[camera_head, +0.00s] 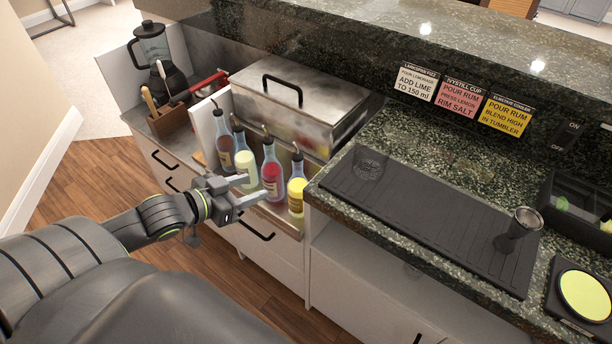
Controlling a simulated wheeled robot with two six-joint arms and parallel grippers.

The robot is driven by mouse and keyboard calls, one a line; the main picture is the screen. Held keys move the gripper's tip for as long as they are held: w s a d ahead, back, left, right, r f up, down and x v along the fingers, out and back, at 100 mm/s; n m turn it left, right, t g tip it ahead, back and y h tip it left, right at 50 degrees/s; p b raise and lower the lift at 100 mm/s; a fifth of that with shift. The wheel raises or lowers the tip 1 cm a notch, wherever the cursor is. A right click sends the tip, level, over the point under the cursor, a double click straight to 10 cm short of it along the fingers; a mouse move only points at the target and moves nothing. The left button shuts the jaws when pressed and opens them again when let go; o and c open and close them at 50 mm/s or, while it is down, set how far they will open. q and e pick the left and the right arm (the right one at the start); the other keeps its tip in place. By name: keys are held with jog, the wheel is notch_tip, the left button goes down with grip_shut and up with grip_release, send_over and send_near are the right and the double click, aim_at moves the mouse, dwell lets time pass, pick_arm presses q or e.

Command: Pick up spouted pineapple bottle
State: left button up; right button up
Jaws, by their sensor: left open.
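Several spouted bottles stand in a row on the lower counter. The one with bright yellow contents (296,193), which I take for the pineapple bottle, is at the right end, upright beside the bar's raised edge. Its label cannot be read. Left of it stand a red bottle (270,172), a pale yellow-green bottle (245,160) and a brown bottle (224,143). My left gripper (254,187) is open and empty, its fingers pointing right, in front of the pale and red bottles and left of the yellow one. My right gripper is not in view.
A steel ice chest (300,102) stands behind the bottles. A blender (158,52) and a wooden caddy (172,120) are at the left. On the higher granite bar, a black mat (420,215) holds a glass (368,165) and a metal jigger (518,230).

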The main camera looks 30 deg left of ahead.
aim_at(298, 180)
pick_arm(q)
jog(key=shift+b+x, duration=2.35)
jog(key=shift+x, duration=6.35)
jog(key=shift+s, duration=0.1)
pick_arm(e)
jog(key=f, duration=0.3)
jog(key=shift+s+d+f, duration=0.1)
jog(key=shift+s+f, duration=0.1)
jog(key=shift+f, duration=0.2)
pick_arm(q)
grip_shut()
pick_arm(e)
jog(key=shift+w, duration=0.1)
pick_arm(q)
jog(key=shift+d+r, duration=0.1)
